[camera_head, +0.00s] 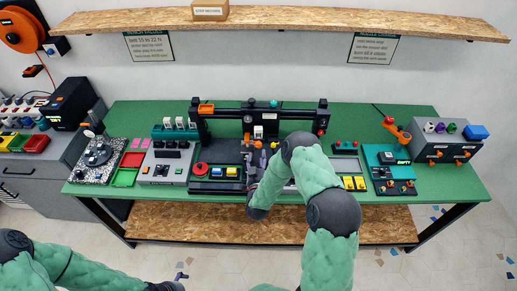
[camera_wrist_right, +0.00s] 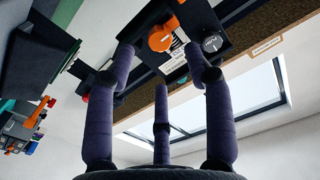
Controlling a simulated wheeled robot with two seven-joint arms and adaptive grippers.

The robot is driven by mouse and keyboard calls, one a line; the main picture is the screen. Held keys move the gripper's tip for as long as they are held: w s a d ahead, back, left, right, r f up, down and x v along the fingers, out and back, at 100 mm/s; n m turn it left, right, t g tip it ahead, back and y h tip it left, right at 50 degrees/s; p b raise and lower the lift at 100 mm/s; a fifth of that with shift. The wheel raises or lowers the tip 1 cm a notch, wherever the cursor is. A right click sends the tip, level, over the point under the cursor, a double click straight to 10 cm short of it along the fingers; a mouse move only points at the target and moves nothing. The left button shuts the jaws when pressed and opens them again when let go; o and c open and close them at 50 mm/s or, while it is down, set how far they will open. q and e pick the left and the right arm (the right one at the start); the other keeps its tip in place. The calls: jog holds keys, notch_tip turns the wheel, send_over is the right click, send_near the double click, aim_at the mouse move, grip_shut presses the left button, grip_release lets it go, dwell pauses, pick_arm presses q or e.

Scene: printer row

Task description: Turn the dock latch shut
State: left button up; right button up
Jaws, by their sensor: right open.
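A black printer gantry (camera_head: 287,114) stands at the middle of the green bench. An orange knob (camera_wrist_right: 162,38) sits on a black block with a white label in the right wrist view; I cannot tell whether it is the dock latch. My right gripper (camera_head: 254,160) is at the front of the gantry, its hand partly behind my own arm. In the right wrist view, its dark purple fingers (camera_wrist_right: 160,62) are spread and empty, with the orange knob beyond the tips, between them. My left gripper (camera_head: 180,276) is low at the bottom left; its jaws are too small to read.
A grey-black knob (camera_wrist_right: 212,42) is close to the orange one. A red button (camera_head: 201,169) and a panel of colored buttons are at the printer's front. A teal unit (camera_head: 389,166) and a dark box with knobs (camera_head: 440,147) stand to the right. A wooden shelf (camera_head: 340,19) hangs above.

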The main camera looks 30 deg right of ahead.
aim_at(259, 146)
jog(key=shift+x, duration=2.6)
grip_shut()
